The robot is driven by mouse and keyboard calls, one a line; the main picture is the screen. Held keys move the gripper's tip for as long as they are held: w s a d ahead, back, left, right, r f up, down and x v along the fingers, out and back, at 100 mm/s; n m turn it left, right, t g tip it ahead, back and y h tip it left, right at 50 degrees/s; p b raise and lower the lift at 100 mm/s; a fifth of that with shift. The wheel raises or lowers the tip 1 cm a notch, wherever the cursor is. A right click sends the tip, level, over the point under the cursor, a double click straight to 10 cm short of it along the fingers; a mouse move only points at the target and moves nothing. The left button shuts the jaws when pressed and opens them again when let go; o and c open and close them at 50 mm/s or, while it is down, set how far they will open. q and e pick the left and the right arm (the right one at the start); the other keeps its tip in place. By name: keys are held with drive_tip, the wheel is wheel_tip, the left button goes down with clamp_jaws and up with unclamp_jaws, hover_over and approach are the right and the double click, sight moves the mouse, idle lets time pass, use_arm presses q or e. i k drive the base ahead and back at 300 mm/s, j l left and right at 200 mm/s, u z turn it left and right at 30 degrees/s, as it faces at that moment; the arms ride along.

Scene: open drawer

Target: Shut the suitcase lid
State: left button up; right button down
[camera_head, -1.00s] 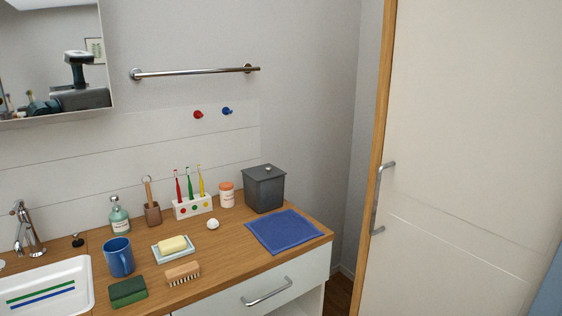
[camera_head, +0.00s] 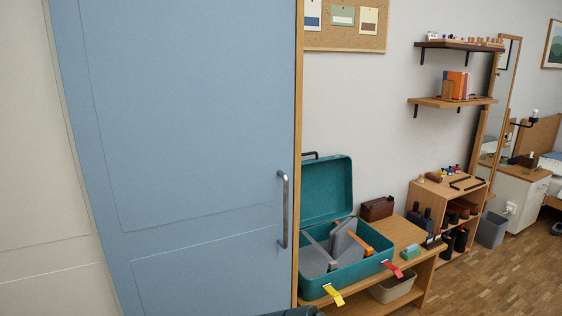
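A teal suitcase (camera_head: 347,279) stands on a low wooden bench, right of the blue door. Its lid (camera_head: 326,189) is up, tilted back near the wall, with a dark handle on top. Grey items and an orange-ended thing lie inside the open body. A yellow tag (camera_head: 333,294) and a red tag (camera_head: 394,270) hang at its front. Neither of my grippers can be made out. A dark shape at the bottom edge below the door may be part of me, but I cannot tell which part.
A blue sliding door (camera_head: 185,150) with a metal handle (camera_head: 283,210) fills the left. The bench (camera_head: 405,236) holds a brown box (camera_head: 377,208); a beige bin (camera_head: 394,288) sits under it. A shoe rack (camera_head: 425,190) and grey bin (camera_head: 491,229) stand further right. Wooden floor at lower right is clear.

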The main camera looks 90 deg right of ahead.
sight(327, 191)
drive_tip(key=z, duration=3)
drive_tip(key=u, duration=0.3)
drive_tip(key=i+l+u, duration=0.25)
drive_tip(key=l+u, duration=0.3)
drive_tip(key=i+l+u, duration=0.15)
drive_tip(key=l, duration=0.35)
drive_tip(key=i+l+u, duration=0.15)
drive_tip(key=l, duration=0.4)
drive_tip(key=l+u, duration=0.1)
drive_tip(key=l, duration=0.45)
drive_tip(key=i+l, duration=0.1)
drive_tip(key=l, duration=0.55)
drive_tip(key=i+l, duration=0.1)
drive_tip(key=l, duration=0.5)
drive_tip(key=i+l+u, duration=0.1)
drive_tip(key=l, duration=0.55)
drive_tip(key=i+l, duration=0.1)
drive_tip(key=l, duration=1.2)
drive_tip(key=i+u, duration=0.05)
